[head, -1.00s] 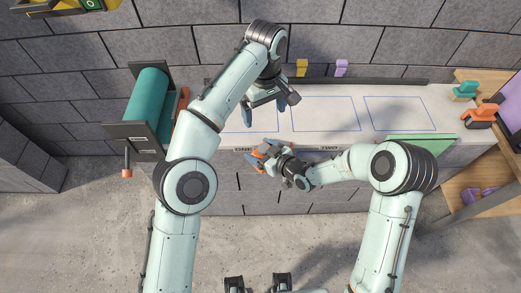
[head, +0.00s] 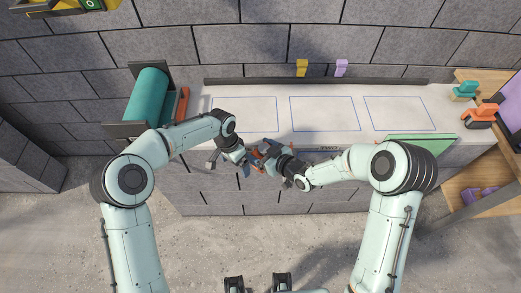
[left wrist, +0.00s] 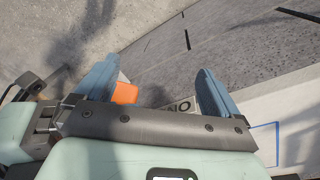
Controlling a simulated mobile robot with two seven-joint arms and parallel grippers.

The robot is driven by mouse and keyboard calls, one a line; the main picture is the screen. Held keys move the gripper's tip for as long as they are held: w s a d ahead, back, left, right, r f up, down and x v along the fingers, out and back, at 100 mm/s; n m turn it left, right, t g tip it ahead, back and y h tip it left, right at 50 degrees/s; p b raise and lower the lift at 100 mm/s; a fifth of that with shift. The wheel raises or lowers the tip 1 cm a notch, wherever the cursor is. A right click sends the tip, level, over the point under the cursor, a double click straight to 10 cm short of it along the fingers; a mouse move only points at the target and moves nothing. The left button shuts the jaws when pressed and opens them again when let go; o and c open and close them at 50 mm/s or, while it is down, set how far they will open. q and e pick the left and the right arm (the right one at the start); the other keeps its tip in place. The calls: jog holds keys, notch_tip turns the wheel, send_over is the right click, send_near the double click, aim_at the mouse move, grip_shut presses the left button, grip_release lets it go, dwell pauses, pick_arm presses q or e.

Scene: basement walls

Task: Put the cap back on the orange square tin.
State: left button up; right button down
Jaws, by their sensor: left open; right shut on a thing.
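The orange square tin (head: 257,155) shows only as small orange patches at the front edge of the counter, mostly hidden by the grippers. My right gripper (head: 265,154) is shut on it. My left gripper (head: 245,163) is open, just left of the tin and close to it. In the left wrist view, its two blue fingers (left wrist: 155,85) are spread wide. An orange piece of the tin (left wrist: 125,93) shows near the left finger, partly hidden by the gripper body. I cannot pick out the cap.
The white counter (head: 283,117) has blue outlined areas, empty of objects. A teal roller (head: 146,97) stands at the left. A yellow piece (head: 302,67) and a purple piece (head: 341,67) are at the back. A wooden shelf (head: 458,180) with coloured pieces is at the right.

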pick_arm(q)
jog(key=s+a+f+n+h, duration=0.1)
jog(key=s+f+n+h, duration=0.15)
jog(key=s+f, duration=0.45)
jog(key=s+a+f+n+h, duration=0.1)
jog(key=s+f+n, duration=0.3)
jog(key=f, duration=0.6)
pick_arm(e)
jog(key=shift+r, duration=0.1)
pick_arm(q)
jog(key=s+a+f+n, duration=0.2)
jog(key=s+n, duration=0.1)
jog(key=s, duration=0.7)
jog(key=s+a+f+n, duration=0.2)
jog(key=s+a+n, duration=0.1)
jog(key=s, duration=0.7)
jog(key=shift+s+a+n+y, duration=0.15)
jog(key=shift+a+n+y, duration=0.1)
jog(key=shift+n+y, duration=0.15)
jog(key=shift+f, duration=0.1)
pick_arm(e)
jog(key=shift+r, duration=0.1)
